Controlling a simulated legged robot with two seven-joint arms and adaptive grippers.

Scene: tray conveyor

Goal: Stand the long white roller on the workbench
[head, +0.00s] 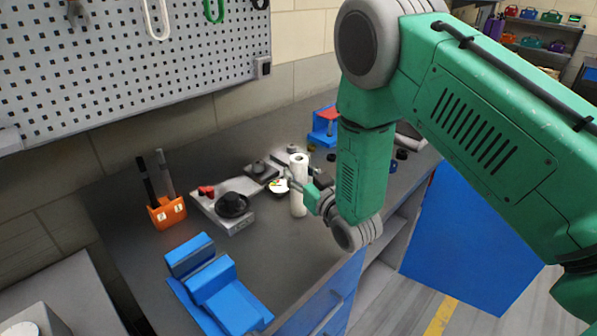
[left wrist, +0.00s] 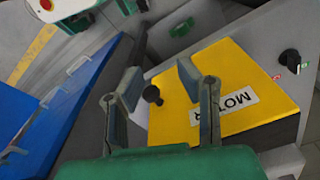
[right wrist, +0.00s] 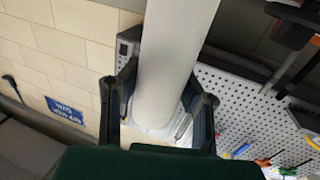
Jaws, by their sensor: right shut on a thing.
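The long white roller (head: 298,190) is upright over the workbench (head: 270,240) in the head view. Its lower end is at or close to the bench top; I cannot tell whether it touches. My right gripper (head: 308,182) is shut on the roller from its right side. In the right wrist view the roller (right wrist: 176,50) runs between the two fingers of the right gripper (right wrist: 160,105). My left gripper (left wrist: 160,78) is open and empty in the left wrist view, and is not in the head view.
A grey device with a black round top (head: 232,205), an orange pen holder (head: 166,212) and a blue vise (head: 215,285) stand left of the roller. A small white dish (head: 278,188) is close beside it. A yellow box marked MOTOR (left wrist: 265,85) lies beyond my left gripper.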

